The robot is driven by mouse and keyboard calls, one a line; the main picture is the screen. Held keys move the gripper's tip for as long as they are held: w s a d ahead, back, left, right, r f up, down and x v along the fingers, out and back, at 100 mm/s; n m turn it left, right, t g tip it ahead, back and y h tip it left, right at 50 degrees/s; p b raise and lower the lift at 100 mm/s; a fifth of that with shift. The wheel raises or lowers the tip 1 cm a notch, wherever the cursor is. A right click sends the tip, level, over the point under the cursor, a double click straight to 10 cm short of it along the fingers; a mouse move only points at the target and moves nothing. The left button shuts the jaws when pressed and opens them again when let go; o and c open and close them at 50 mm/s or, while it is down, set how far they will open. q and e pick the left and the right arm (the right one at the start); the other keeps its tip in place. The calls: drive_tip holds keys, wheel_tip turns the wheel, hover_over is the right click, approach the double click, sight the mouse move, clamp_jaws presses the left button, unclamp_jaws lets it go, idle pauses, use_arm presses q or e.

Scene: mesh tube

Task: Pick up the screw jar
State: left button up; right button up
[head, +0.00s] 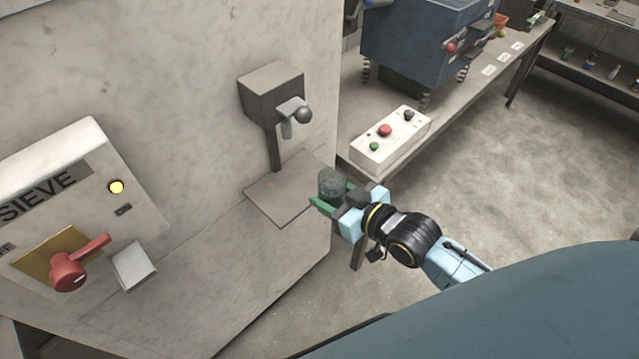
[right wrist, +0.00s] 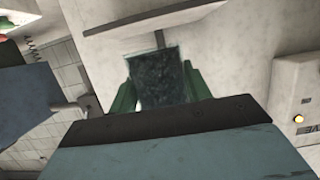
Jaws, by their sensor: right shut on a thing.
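The screw jar (head: 331,183) is a small see-through jar with dark grey contents. My right gripper (head: 334,196) is shut on it, with a green finger on each side. The jar is held near the right edge of a small grey shelf plate (head: 290,190) that juts from the machine. In the right wrist view the jar (right wrist: 160,78) sits between the two green fingers (right wrist: 162,90), its dark contents showing through the wall. I cannot tell whether the jar touches the plate. My left gripper is not in view.
A grey dispenser head with a ball-ended lever (head: 303,115) stands above the plate. A SIEVE panel (head: 85,200) with a red handle is on the left. A white button box (head: 391,139) and a blue machine (head: 420,45) are on the bench behind. Open floor lies right.

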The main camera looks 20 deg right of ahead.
drive_tip(key=shift+s+d, duration=0.3)
drive_tip(key=shift+s, duration=0.45)
drive_tip(key=shift+s+d, duration=0.25)
drive_tip(key=shift+s, duration=0.5)
drive_tip(key=shift+s+d, duration=0.3)
drive_tip(key=shift+s, duration=0.45)
